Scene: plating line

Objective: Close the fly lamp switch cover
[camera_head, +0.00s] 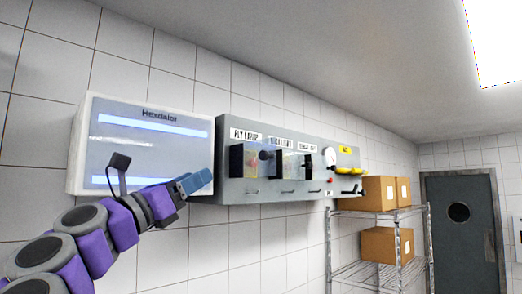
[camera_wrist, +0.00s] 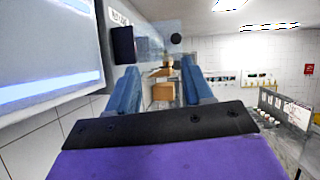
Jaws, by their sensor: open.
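The fly lamp switch is at the left end of a grey wall panel (camera_head: 230,188), under the "FLY LAMP" label (camera_head: 245,135). It shows a black plate (camera_head: 236,161) with a clear cover (camera_head: 251,163) beside it. The cover seems to stand out from the panel, but its exact angle is hard to tell. The wrist view shows the black plate (camera_wrist: 123,45) and a clear pane (camera_wrist: 150,42) to its right, beyond the fingertips. My gripper (camera_head: 197,182) is open and empty, just left of the panel and apart from the cover. Its blue fingers also show in the wrist view (camera_wrist: 161,75).
A white "Hexdalor" box (camera_head: 150,150) hangs on the wall left of the panel, behind my arm. More covered switches (camera_head: 290,165) and a yellow handle (camera_head: 348,170) sit further right. A wire shelf (camera_head: 380,212) with cardboard boxes (camera_head: 378,193) stands beyond the panel.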

